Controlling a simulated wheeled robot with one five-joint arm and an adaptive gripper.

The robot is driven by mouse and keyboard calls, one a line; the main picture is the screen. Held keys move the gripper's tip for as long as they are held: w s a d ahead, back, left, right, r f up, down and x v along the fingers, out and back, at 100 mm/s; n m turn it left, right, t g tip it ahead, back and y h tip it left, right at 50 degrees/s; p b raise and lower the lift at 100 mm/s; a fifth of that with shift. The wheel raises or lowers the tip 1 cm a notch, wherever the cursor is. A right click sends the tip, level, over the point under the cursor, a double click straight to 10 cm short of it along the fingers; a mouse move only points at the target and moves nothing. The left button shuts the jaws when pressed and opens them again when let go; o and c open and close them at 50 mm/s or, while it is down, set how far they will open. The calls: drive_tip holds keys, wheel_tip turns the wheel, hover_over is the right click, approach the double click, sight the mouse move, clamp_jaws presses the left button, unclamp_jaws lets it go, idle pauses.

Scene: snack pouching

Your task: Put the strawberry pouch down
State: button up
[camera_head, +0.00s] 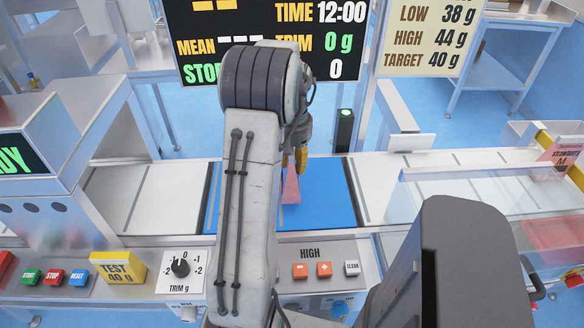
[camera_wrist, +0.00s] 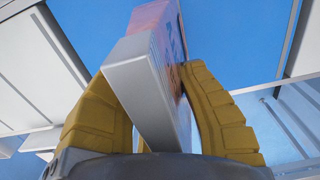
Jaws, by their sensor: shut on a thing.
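My gripper (camera_head: 301,160) hangs over the blue belt section in the head view, mostly hidden behind my own arm. In the wrist view its two yellow fingers (camera_wrist: 150,110) are shut on the strawberry pouch (camera_wrist: 136,72), one on each side. The pouch's silvery crimped edge faces the wrist camera, and a printed orange and pink face shows on its right. In the head view a pink part of the pouch (camera_head: 291,186) shows just right of my arm, over the blue belt (camera_head: 332,203). I cannot tell whether it touches the belt.
White conveyor sections (camera_head: 165,197) lie left and right of the blue belt. A control panel with a yellow TEST block (camera_head: 118,268) and buttons runs along the front. A clear cover (camera_head: 470,195) stands at right, near another strawberry pouch (camera_head: 566,152). A display (camera_head: 330,45) stands behind.

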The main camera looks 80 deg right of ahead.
drive_tip(key=shift+w+f+p, duration=0.15)
drive_tip(key=shift+f+p, duration=0.4)
drive_tip(key=shift+p, duration=0.05)
drive_tip(key=shift+f, duration=1.6)
drive_tip(key=shift+f, duration=0.15)
drive_tip(key=o, duration=1.1)
drive_tip(key=shift+c, duration=0.2)
wheel_tip(320, 180, up, 12)
drive_tip(key=shift+b, duration=0.85)
drive_tip(key=shift+r, duration=0.2)
